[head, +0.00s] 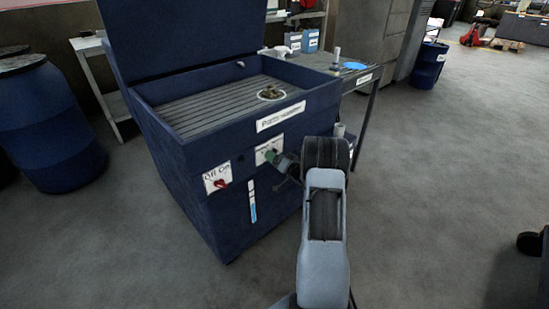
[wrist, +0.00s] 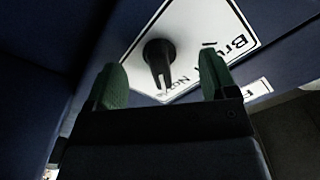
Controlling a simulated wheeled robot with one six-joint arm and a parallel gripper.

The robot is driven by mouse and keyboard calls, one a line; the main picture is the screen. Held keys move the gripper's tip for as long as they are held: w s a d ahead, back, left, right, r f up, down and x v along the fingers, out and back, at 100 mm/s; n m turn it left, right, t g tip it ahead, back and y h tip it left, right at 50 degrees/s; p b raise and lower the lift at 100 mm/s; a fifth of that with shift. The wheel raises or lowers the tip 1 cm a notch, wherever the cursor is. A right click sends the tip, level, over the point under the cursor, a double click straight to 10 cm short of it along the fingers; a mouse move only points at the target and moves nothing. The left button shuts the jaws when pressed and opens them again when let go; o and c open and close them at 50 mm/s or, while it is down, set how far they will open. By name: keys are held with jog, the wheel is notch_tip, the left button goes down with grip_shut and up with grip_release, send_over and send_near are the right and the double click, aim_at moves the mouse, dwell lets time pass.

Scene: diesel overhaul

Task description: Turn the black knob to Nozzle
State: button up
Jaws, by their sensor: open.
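The black knob (wrist: 157,58) sits on a white label plate (wrist: 190,30) in the wrist view. The plate carries a partly visible word starting "Bru" and a partly covered word starting "Noz". The knob's long grip runs downward in that view; I cannot tell which word it is set to. My gripper (wrist: 164,80) is open, its two green fingertips to the left and right of the knob's lower end, with no clear contact. In the head view my gripper (head: 279,163) is at the washer's front by the white plate (head: 268,149), and the knob is hidden.
The blue parts washer (head: 215,185) has an open lid and a slatted top with a small part on it. A red Off/On knob (head: 220,184) is to the left. A blue drum (head: 50,130) stands at left, a side table (head: 350,72) at right.

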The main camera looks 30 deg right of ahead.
jog(key=shift+o, duration=0.9)
jog(key=s+d+p, duration=0.1)
jog(key=s, duration=0.6)
jog(key=shift+d, duration=0.15)
